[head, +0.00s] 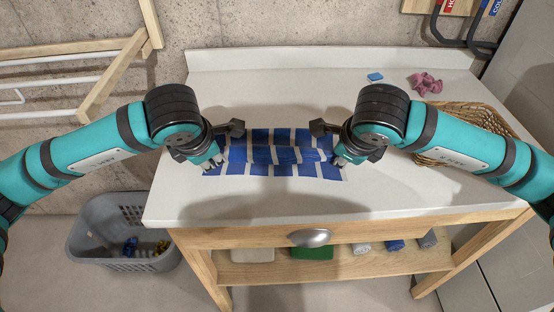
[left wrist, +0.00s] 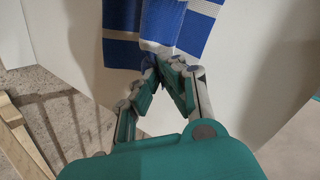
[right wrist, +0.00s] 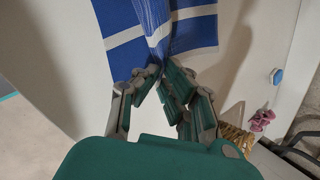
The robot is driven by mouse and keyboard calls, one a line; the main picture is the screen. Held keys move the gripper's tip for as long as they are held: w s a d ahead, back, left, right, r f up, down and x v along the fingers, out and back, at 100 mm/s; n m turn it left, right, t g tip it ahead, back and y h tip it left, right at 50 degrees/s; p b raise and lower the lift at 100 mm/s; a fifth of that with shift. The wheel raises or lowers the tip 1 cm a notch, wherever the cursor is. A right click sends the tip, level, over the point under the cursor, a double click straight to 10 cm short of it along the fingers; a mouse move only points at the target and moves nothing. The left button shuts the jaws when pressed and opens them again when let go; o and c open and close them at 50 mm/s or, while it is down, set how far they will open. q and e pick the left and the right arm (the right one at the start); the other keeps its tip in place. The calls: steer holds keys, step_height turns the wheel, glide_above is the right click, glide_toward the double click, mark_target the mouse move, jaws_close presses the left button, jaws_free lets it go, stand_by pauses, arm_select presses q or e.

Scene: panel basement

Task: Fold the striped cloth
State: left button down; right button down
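The blue-and-white striped cloth (head: 285,168) lies on the white tabletop in front of me, with a raised crease across its middle between my grippers. My left gripper (head: 219,160) is at its left edge. In the left wrist view its fingertips (left wrist: 157,64) close on a pinched part of the cloth (left wrist: 188,30). My right gripper (head: 338,160) is at the right edge. In the right wrist view its fingertips (right wrist: 153,71) close on a pinched part of the cloth (right wrist: 195,32). The fingers and forearms hide the cloth's side edges in part.
A wicker basket (head: 470,113), a pink crumpled cloth (head: 425,83) and a blue block (head: 375,77) are at the table's right and back. The tabletop (head: 240,208) is clear in front of the cloth. A grey laundry basket (head: 95,240) stands on the floor at left.

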arm_select(q)
steer(key=shift+a, duration=0.15)
arm_select(e)
steer(key=shift+d, duration=0.15)
arm_select(q)
steer(key=c, duration=1.2)
jaws_free()
steer(key=shift+s, duration=0.1)
arm_select(e)
steer(key=c, duration=1.2)
jaws_free()
steer(key=shift+s, duration=0.1)
arm_select(q)
steer(key=shift+r, duration=0.1)
arm_select(e)
steer(key=shift+r, duration=0.1)
